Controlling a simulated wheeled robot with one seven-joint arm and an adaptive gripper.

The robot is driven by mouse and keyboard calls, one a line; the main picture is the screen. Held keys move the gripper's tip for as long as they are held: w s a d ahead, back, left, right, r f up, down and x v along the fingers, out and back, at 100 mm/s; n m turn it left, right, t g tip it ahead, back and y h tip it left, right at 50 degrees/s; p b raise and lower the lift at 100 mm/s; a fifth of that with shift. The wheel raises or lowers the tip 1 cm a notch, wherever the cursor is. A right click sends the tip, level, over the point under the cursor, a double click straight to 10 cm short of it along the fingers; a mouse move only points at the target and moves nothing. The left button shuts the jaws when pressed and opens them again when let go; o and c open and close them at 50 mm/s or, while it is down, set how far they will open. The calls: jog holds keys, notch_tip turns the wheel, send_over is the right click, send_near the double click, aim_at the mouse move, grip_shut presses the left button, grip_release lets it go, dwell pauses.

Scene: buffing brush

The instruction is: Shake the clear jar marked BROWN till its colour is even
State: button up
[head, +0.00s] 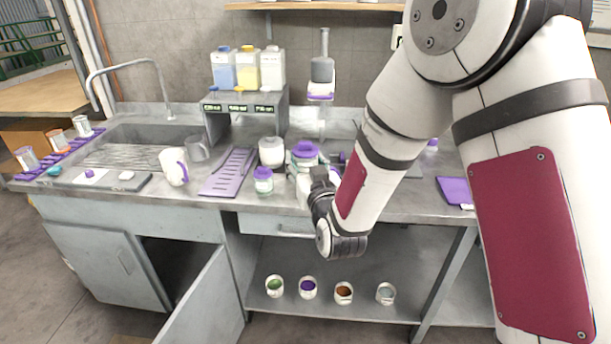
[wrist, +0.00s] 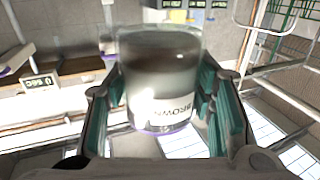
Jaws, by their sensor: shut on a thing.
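The clear jar marked BROWN (wrist: 158,85) fills the middle of the wrist view. Its label reads upside down there. A dark brown band shows near the top of the picture and the rest looks pale grey, so the colour is uneven. My gripper (wrist: 165,105) is shut on the jar, with teal pads on both sides of it. In the head view my gripper (head: 318,190) is at the front edge of the counter, pointing away from me, and the jar is largely hidden behind it.
A small purple-lidded jar (head: 263,181), a larger purple-lidded jar (head: 305,153) and a white jar (head: 271,151) stand close left of and behind my gripper. A purple slotted rack (head: 229,172) and a white mug (head: 174,166) are further left. Several open pots (head: 308,288) sit on the lower shelf.

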notch_tip(320, 180, down, 6)
dwell(0.7)
jog(key=shift+r, duration=3.15)
notch_tip(320, 180, down, 7)
notch_tip(320, 180, up, 7)
notch_tip(320, 180, down, 6)
jog(key=shift+f, duration=0.25)
